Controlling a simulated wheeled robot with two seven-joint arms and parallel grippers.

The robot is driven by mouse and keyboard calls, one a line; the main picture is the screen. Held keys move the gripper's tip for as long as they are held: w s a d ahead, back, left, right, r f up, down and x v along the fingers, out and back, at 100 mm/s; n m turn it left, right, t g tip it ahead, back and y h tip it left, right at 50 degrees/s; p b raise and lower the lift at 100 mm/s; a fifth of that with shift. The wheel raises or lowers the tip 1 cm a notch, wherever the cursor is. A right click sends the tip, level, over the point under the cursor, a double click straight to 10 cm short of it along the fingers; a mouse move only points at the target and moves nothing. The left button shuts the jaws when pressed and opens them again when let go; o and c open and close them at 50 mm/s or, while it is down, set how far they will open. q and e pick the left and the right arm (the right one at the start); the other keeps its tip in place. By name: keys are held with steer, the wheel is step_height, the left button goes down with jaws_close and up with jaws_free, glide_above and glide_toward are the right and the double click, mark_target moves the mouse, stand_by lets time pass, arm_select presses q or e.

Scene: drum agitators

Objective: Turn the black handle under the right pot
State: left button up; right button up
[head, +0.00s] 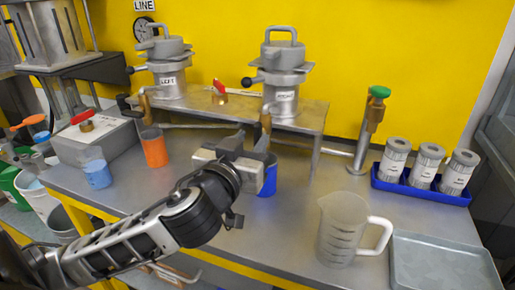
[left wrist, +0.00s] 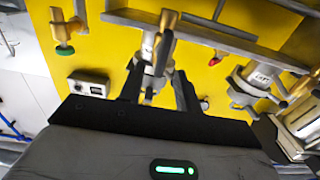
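The right pot (head: 283,75) is a steel vessel with a lid handle, standing on a raised steel shelf. A black ball knob (head: 247,82) sticks out at its left side. Below the pot hangs a tan-brass lever (head: 266,122), which also shows in the left wrist view (left wrist: 167,30). My left gripper (head: 252,142) is in front of the shelf, just below the right pot. In the left wrist view its two dark fingers (left wrist: 158,85) stand apart, with the pot's outlet parts in the gap; I cannot tell whether they touch. My right gripper is out of view.
The left pot (head: 168,75) shares the shelf (head: 312,115). A blue cup (head: 268,182) stands behind my gripper, an orange cup (head: 154,148) to the left. A clear jug (head: 340,230), tray (head: 440,265) and green-knobbed valve post (head: 370,125) are to the right.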

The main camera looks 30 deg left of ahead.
mark_target(256, 132)
arm_select(q)
steer(key=x, duration=0.4)
steer(key=shift+r, duration=0.15)
steer(key=shift+w+a, duration=0.15)
steer(key=shift+w, duration=0.15)
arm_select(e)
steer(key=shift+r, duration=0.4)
arm_select(q)
steer(key=shift+c, duration=0.3)
jaws_close()
steer(key=shift+p, duration=0.3)
